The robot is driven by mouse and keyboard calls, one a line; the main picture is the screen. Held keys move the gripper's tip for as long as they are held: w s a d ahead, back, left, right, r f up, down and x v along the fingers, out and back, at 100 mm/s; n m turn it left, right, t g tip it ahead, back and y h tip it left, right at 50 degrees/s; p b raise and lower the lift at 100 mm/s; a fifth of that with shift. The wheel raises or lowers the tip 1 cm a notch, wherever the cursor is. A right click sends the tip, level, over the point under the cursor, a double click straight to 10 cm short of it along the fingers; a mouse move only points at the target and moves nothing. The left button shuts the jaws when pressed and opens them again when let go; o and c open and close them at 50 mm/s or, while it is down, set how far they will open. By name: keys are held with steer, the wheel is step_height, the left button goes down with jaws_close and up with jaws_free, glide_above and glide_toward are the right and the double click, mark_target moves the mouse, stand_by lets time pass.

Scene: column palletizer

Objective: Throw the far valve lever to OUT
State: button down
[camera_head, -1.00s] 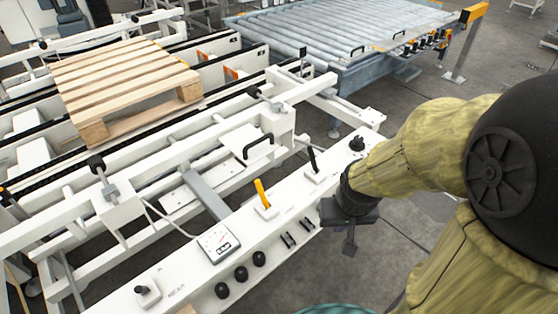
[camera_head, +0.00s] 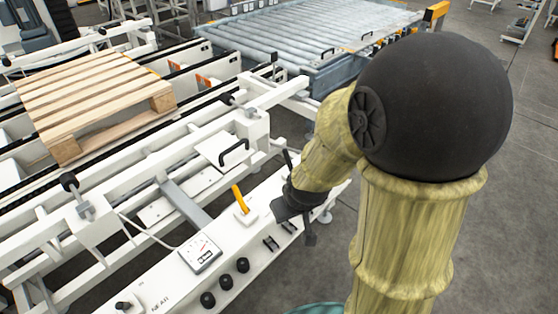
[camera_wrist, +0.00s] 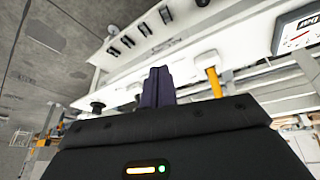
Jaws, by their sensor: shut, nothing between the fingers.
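A white control beam (camera_head: 170,275) carries the levers and knobs. A "NEAR" marking shows by a dark knob (camera_head: 123,304) at its near end. Farther along are a yellow lever (camera_head: 239,197) and a slim black lever (camera_head: 288,158), both upright. In the wrist view, the yellow lever (camera_wrist: 213,83), a dark lever (camera_wrist: 137,97) and a round black knob (camera_wrist: 97,106) line the beam. No legible label shows which is the far valve lever. My gripper (camera_head: 309,238) is shut and empty beside the beam's right edge; its fingers (camera_wrist: 158,84) stay together.
A gauge (camera_head: 198,253) and several black knobs (camera_head: 225,281) sit on the beam. A black handle (camera_head: 234,152) stands behind it. A wooden pallet (camera_head: 95,100) rests on the conveyor at left. A roller conveyor (camera_head: 310,35) lies behind. Floor (camera_head: 505,180) at right is open.

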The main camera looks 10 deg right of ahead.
mark_target(289, 162)
steer(key=w+a+f+n+t+h, duration=0.1)
steer(key=w+n, duration=0.1)
steer(key=w, duration=0.1)
steer(key=w+f+n+t+h, duration=0.1)
steer(key=w+n+t, duration=0.1)
steer(key=w+n, duration=0.1)
steer(key=w+a+f+n+t+h, duration=0.1)
steer(key=w+n, duration=0.1)
steer(key=w, duration=0.2)
steer(key=shift+a+f+t, duration=0.25)
steer(key=shift+a+t, duration=0.1)
steer(key=shift+t, duration=0.05)
steer(key=n+t+h, duration=0.1)
steer(key=n, duration=0.1)
steer(key=w+r+n+t+h, duration=0.1)
steer(key=n, duration=0.1)
steer(key=w+r+n+t+h, duration=0.1)
steer(key=n+t, duration=0.1)
steer(key=shift+w+a+n+h, duration=0.2)
steer(key=shift+a+n+h, duration=0.1)
steer(key=shift+h, duration=0.1)
steer(key=shift+r+n+t, duration=0.3)
steer(key=shift+r, duration=0.05)
steer(key=shift+d, duration=0.1)
steer(key=b+x, duration=0.2)
steer(key=x, duration=0.8)
